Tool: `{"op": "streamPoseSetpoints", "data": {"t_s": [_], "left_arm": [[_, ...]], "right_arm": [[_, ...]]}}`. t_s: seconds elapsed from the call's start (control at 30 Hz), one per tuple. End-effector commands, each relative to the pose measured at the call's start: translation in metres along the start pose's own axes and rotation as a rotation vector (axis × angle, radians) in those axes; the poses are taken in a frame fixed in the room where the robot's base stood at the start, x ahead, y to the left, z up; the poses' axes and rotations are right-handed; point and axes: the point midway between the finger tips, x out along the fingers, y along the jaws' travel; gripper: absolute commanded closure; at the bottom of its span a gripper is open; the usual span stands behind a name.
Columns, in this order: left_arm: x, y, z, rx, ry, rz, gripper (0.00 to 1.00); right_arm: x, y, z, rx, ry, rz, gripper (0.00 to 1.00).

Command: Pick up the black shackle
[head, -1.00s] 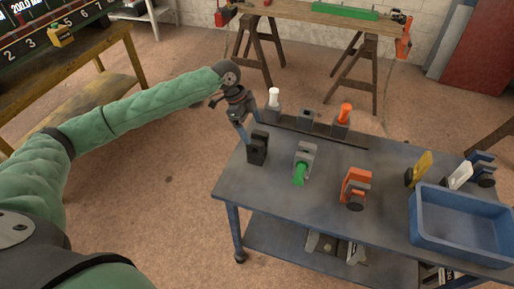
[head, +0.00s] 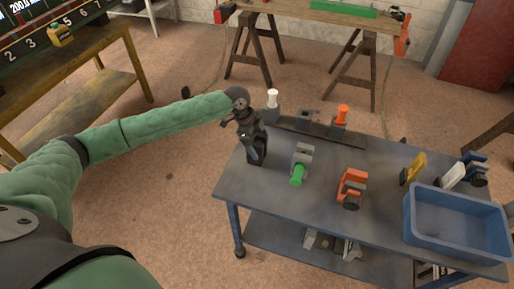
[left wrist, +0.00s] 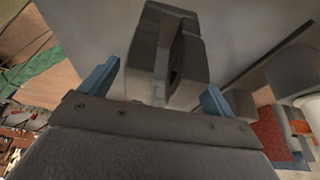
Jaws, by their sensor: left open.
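The black shackle (head: 260,153) stands upright at the left end of the blue-grey bench (head: 275,193). In the left wrist view the shackle (left wrist: 188,68) shows as a dark block with a slot, standing ahead of the palm. My left gripper (head: 251,148) is over the shackle in the head view and hides part of it. In the left wrist view its blue fingers (left wrist: 158,88) are open, one on each side of the shackle's near part. I cannot tell whether they touch it. My right gripper is out of view.
A grey piece with a green pin (head: 299,166) and an orange clamp-like piece (head: 352,187) stand to the right. A dark rail (head: 310,130) with white and orange pegs lies behind. A blue bin (head: 455,245) and yellow, white and blue pieces occupy the right end.

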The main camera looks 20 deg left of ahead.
Motion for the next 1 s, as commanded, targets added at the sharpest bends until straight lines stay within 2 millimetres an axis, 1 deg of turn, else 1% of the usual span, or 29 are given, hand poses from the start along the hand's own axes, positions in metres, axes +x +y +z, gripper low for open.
{"op": "streamPoseSetpoints", "data": {"t_s": [0.1, 0.33, 0.37, 0.4, 0.47, 0.5, 0.57, 0.6, 0.67, 0.7, 1.0], "left_arm": [[0.0042, -0.0002, 0.0001, 0.0, -0.001, -0.001, 0.11], [0.0053, -0.0002, 0.0003, 0.0, -0.001, -0.001, 0.11], [0.0053, -0.0002, 0.0003, 0.0, -0.001, -0.001, 0.15], [0.0052, -0.0002, 0.0003, 0.0, -0.001, -0.001, 0.23], [0.0051, -0.0002, 0.0002, 0.0, -0.001, -0.001, 0.34], [0.0051, -0.0002, 0.0002, 0.0, -0.001, -0.001, 0.42], [0.0051, -0.0002, 0.0002, 0.0, -0.001, -0.001, 0.54], [0.005, -0.0002, 0.0002, 0.0, -0.001, -0.001, 0.62], [0.005, -0.0002, 0.0002, 0.0, -0.001, -0.001, 0.74], [0.0042, -0.0006, -0.0003, 0.001, 0.0, -0.002, 0.78], [0.0014, -0.0009, -0.0015, 0.001, 0.0, -0.003, 0.78]], "right_arm": [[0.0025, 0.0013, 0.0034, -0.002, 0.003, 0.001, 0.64], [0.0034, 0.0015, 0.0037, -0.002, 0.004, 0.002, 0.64], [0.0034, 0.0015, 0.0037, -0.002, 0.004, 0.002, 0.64], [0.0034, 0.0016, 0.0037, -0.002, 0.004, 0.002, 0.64], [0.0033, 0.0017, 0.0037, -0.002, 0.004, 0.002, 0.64], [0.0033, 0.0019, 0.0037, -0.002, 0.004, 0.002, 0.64], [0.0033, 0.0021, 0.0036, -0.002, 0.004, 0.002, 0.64], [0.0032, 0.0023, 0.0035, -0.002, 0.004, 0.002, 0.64], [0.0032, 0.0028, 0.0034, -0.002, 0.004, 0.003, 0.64], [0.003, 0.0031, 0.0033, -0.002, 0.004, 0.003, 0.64], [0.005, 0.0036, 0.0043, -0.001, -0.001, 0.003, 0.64]]}}
